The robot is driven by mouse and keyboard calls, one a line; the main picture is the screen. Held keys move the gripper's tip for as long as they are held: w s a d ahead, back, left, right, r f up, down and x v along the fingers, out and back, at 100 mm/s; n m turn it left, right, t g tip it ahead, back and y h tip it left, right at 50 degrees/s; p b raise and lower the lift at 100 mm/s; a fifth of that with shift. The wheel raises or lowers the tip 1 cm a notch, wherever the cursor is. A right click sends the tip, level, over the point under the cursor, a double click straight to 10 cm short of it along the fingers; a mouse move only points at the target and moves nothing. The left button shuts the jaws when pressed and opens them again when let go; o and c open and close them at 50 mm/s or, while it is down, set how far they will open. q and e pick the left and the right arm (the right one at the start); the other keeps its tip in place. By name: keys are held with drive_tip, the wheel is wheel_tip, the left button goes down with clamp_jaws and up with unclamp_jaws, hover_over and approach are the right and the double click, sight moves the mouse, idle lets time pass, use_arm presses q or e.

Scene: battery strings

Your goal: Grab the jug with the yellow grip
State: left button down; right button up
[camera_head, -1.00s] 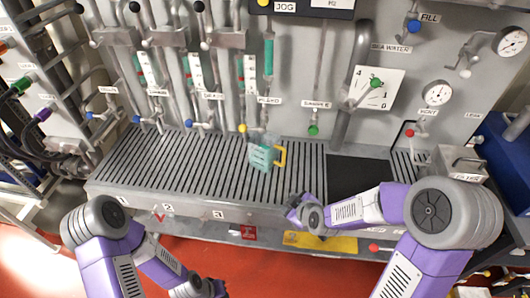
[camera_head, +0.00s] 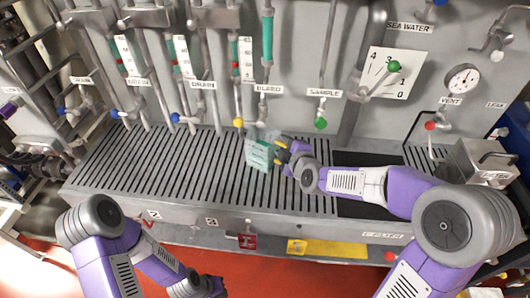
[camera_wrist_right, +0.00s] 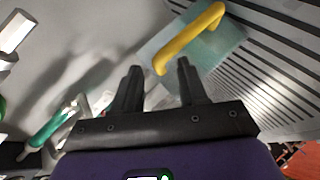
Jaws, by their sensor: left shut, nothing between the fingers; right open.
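The jug (camera_head: 259,155) is teal and translucent and stands on the slatted grating, with its yellow grip on its right side. In the right wrist view the yellow grip (camera_wrist_right: 190,38) shows just beyond my right gripper (camera_wrist_right: 158,76), whose two dark fingers are open and apart. The grip's near end lies close to the gap between the fingertips; I cannot tell whether it touches. In the head view my right gripper (camera_head: 283,150) is at the jug's right side and hides part of the grip. My left gripper (camera_head: 212,288) is low at the bottom edge, away from the jug, its fingers hardly visible.
The slatted grating (camera_head: 150,165) is clear left of the jug. A valve panel with pipes stands close behind, with a yellow knob (camera_head: 238,122) and a green knob (camera_head: 320,123) near the jug. A metal box (camera_head: 480,160) stands at the right.

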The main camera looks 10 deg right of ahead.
drive_tip(key=shift+w+f, duration=0.1)
drive_tip(key=shift+w, duration=0.25)
drive_tip(key=shift+c, duration=0.2)
clamp_jaws()
idle(1.0)
